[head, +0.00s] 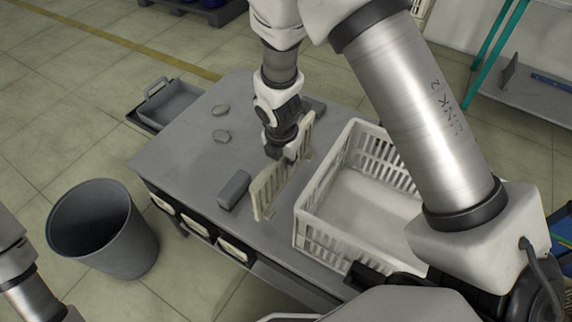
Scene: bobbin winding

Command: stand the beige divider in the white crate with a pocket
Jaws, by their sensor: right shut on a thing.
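The beige divider (266,192) is a slatted panel on edge above or on the grey table, left of the white crate. My right gripper (289,152) is shut on the divider near its upper middle and hides part of it. I cannot tell whether the divider's lower edge touches the table. The white crate (312,226) has slotted walls and stands at the table's right side. Its visible floor is bare, and my right arm covers its right part. No pocket can be made out. Of my left arm only a link shows at the lower left; its gripper is out of view.
A grey bin (103,228) stands on the floor at left. A grey tray (172,104) sits beyond the table's left edge.

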